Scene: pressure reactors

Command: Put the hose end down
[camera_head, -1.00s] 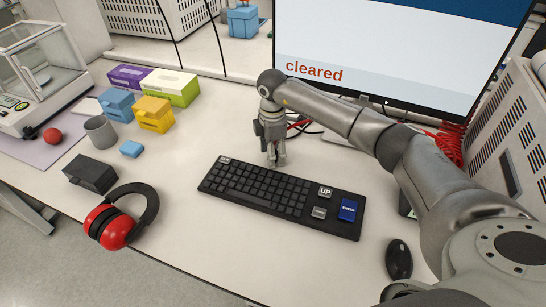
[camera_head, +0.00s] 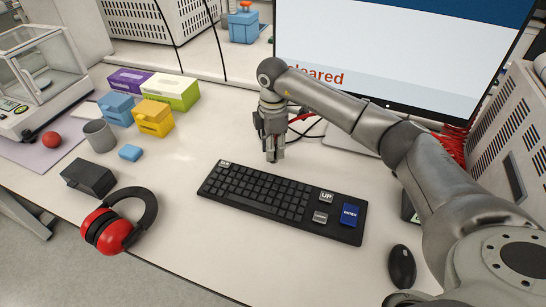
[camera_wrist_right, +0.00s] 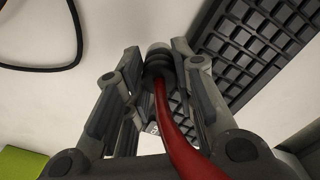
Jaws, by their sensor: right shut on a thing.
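My right gripper (camera_head: 272,155) points down above the white bench, just behind the keyboard. It is shut on the hose end (camera_wrist_right: 158,62), a grey ribbed fitting between the fingers in the right wrist view. The red hose (camera_wrist_right: 178,130) runs from the fitting back toward the wrist. In the head view a short red stretch of hose (camera_head: 301,117) shows beside the gripper, and the fitting is mostly hidden by the fingers. Whether the hose end touches the bench cannot be told. My left gripper is not in view.
The black keyboard (camera_head: 283,202) lies just in front of the gripper. A monitor (camera_head: 390,55) stands behind. Black cable (camera_wrist_right: 78,35) lies on the bench. Coloured boxes (camera_head: 153,117), a mug (camera_head: 99,135) and red ear muffs (camera_head: 106,231) are at left.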

